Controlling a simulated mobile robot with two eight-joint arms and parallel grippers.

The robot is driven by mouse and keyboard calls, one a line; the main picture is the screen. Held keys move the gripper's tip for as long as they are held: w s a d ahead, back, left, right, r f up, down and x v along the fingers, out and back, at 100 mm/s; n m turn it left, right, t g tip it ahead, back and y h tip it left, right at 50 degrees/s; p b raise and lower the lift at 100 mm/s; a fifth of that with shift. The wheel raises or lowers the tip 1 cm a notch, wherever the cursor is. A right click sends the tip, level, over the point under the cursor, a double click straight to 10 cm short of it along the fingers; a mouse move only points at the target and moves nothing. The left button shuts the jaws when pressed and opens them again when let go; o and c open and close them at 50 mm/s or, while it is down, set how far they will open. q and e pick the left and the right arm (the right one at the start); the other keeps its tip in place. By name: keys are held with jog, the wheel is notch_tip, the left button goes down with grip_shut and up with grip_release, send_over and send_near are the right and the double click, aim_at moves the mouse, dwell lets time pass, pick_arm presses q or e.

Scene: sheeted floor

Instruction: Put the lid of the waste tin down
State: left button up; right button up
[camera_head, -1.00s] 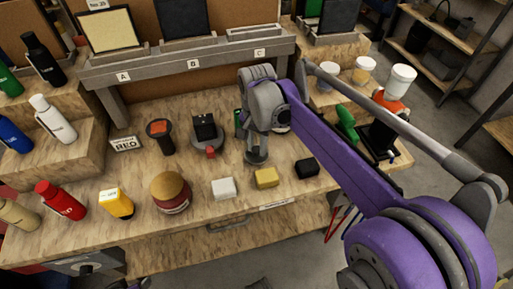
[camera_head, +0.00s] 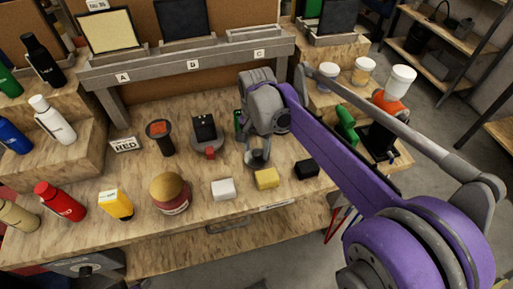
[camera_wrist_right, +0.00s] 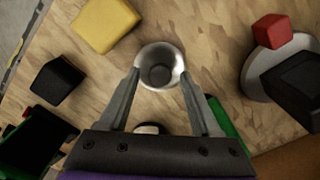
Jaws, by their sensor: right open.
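A small round grey metal tin (camera_head: 257,158), which I take for the waste tin, stands on the bench behind the yellow block. In the right wrist view it shows from above as a pale shiny ring (camera_wrist_right: 147,53) with a dark grey round part in its middle. I cannot tell whether this part is a lid or the inside. My right gripper (camera_wrist_right: 160,80) is open, with its fingertips at the near side of the tin, one to either side. In the head view my right wrist hides part of it. My left gripper is out of view.
A yellow block (camera_head: 266,178), a black block (camera_head: 306,169) and a white block (camera_head: 223,189) lie in front of the tin. A black device with a red block (camera_head: 205,130) stands left of it. Bottles (camera_head: 65,201) line the left side.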

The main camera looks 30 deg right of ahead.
aim_at(256, 152)
notch_tip(256, 152, up, 12)
jog(key=p, duration=0.1)
jog(key=shift+p, duration=0.3)
jog(key=shift+f, duration=0.1)
jog(key=s+a+f+n+t+p, duration=0.2)
jog(key=s+a+f+n+p, duration=0.1)
jog(key=s+n, duration=0.3)
jog(key=s+a+f+n+t+p, duration=0.3)
jog(key=s+f+n+p, duration=0.1)
jog(key=s, duration=0.5)
notch_tip(256, 152, down, 2)
jog(key=shift+s+a+f+n, duration=0.15)
jog(key=shift+s+a+n, duration=0.2)
jog(key=shift+n, duration=0.55)
